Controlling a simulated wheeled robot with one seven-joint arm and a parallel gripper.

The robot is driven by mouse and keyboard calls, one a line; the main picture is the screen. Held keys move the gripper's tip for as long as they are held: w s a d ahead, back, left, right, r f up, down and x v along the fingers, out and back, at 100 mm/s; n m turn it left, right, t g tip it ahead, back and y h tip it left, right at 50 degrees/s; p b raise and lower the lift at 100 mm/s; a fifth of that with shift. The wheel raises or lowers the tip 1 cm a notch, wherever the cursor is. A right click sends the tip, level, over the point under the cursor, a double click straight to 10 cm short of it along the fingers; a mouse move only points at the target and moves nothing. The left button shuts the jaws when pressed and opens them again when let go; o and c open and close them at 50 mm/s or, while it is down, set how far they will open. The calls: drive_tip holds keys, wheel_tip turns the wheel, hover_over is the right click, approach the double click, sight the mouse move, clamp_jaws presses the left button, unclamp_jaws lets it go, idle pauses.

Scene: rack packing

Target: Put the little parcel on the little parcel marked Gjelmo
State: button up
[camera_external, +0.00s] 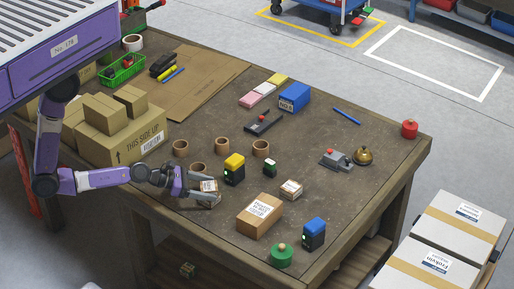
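A little parcel (209,186), brown with a pale label, sits between the fingers of my gripper (207,192) near the table's front left edge. The fingers lie on either side of it; I cannot tell whether they press on it or whether it is lifted. A second little parcel (291,189), brown with a white label, stands on the table to the right. Its label is too small to read. A larger brown parcel (260,216) with a white label stands in front of it.
A yellow-topped dark device (234,170) and a small green-topped block (270,168) stand between my gripper and the second little parcel. Cardboard rings (261,149) stand behind. A blue-topped device (313,233) and a green round object (282,256) stand near the front corner.

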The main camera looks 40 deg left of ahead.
drive_tip(key=shift+r, duration=0.15)
drive_tip(key=s+a+r+m+t+y+b, duration=0.1)
drive_tip(key=s+a+r+m+y, duration=0.1)
drive_tip(key=s+a+m, duration=0.35)
drive_tip(key=s+a+r+m+t+y, duration=0.1)
drive_tip(key=s+a+r+m+y, duration=0.15)
drive_tip(key=a, duration=0.55)
drive_tip(key=s+a+r+m+t+y+b, duration=0.1)
drive_tip(key=s+a+r+m, duration=0.15)
drive_tip(key=a, duration=0.35)
drive_tip(key=s+a+r+m+t+y, duration=0.2)
drive_tip(key=s+a+r+m+y, duration=0.2)
drive_tip(key=r+m, duration=0.5)
drive_tip(key=s+a+m, duration=0.2)
drive_tip(key=s+m, duration=0.1)
drive_tip(key=m, duration=0.4)
drive_tip(key=shift+a, duration=0.25)
